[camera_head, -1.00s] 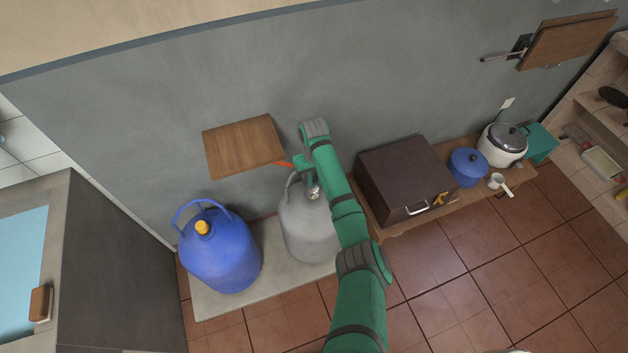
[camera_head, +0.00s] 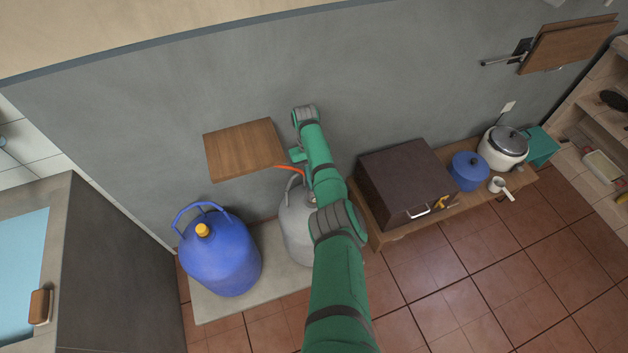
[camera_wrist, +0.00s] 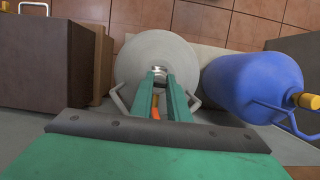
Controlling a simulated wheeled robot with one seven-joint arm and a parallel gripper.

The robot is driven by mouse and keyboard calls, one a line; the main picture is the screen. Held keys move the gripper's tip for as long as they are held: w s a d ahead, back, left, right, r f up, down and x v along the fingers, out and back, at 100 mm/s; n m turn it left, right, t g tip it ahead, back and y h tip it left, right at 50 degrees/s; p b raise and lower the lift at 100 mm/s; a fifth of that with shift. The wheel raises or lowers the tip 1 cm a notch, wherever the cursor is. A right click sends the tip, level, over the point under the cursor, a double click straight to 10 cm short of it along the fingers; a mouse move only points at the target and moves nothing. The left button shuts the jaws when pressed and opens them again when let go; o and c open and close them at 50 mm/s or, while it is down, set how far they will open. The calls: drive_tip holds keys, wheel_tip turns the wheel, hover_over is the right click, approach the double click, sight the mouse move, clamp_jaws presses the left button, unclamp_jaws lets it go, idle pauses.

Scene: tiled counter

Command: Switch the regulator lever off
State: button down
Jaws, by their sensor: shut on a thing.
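The grey gas cylinder (camera_head: 297,222) stands on a low slab, partly hidden by my arm in the head view. In the wrist view, the grey cylinder (camera_wrist: 157,50) is seen from above, with the silvery regulator (camera_wrist: 159,72) at its top centre. My gripper (camera_wrist: 160,82) reaches down to the regulator, its fingers close together and shut on a small dark part there, the regulator lever (camera_wrist: 161,86). The lever's exact position is mostly hidden by the fingers. An orange hose (camera_head: 289,168) runs from behind the wooden shelf toward the regulator; part of it shows between the fingers.
A blue cylinder (camera_head: 222,255) stands left of the grey one. A wooden shelf (camera_head: 243,150) juts from the wall above them. A dark brown box (camera_head: 402,180) stands close on the right, with a blue pot (camera_head: 468,172) beyond. The wall is close behind.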

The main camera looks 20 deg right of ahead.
drive_tip(key=shift+a, duration=0.1)
drive_tip(key=c, duration=1.7)
unclamp_jaws()
drive_tip(key=v, duration=1)
drive_tip(key=shift+w+r, duration=0.1)
drive_tip(key=shift+r, duration=0.25)
drive_tip(key=shift+f, duration=0.1)
